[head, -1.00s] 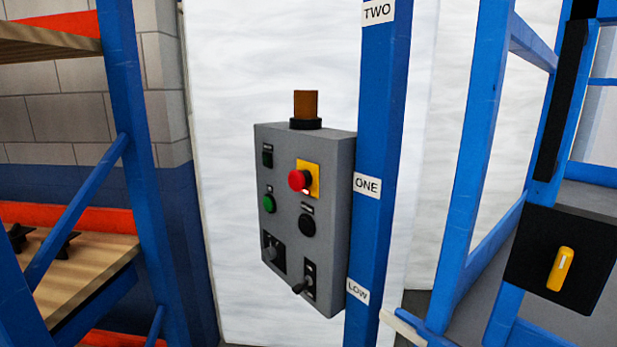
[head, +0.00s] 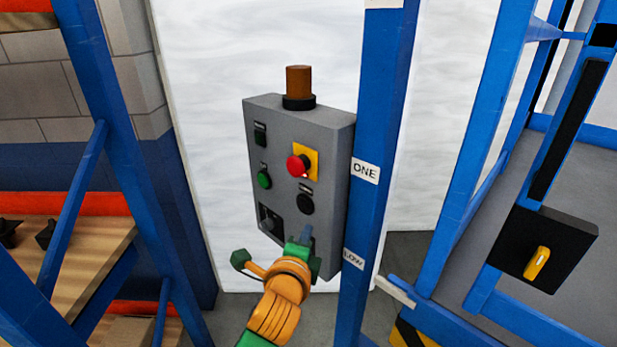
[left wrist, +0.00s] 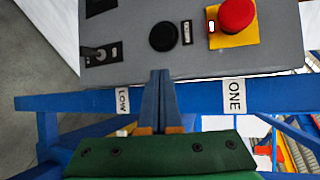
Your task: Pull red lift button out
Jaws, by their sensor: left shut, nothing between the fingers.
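The red button (head: 299,166) sits on a yellow square plate on the front of the grey control panel (head: 283,118). In the left wrist view the red button (left wrist: 237,15) is at the upper right, with its yellow plate (left wrist: 246,39) around it. My left gripper (head: 304,238) is in front of the lower part of the panel, below the red button and apart from it. In the left wrist view its blue fingers (left wrist: 158,75) are together and empty, pointing toward the panel's edge. My right gripper is in no view.
The panel also bears a green button (head: 264,179), a black button (head: 305,204) and switches low down. A blue post (head: 378,190) with labels stands right beside the panel. A blue shelf rack (head: 110,130) is at left, and a black box with a yellow handle (head: 537,263) at right.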

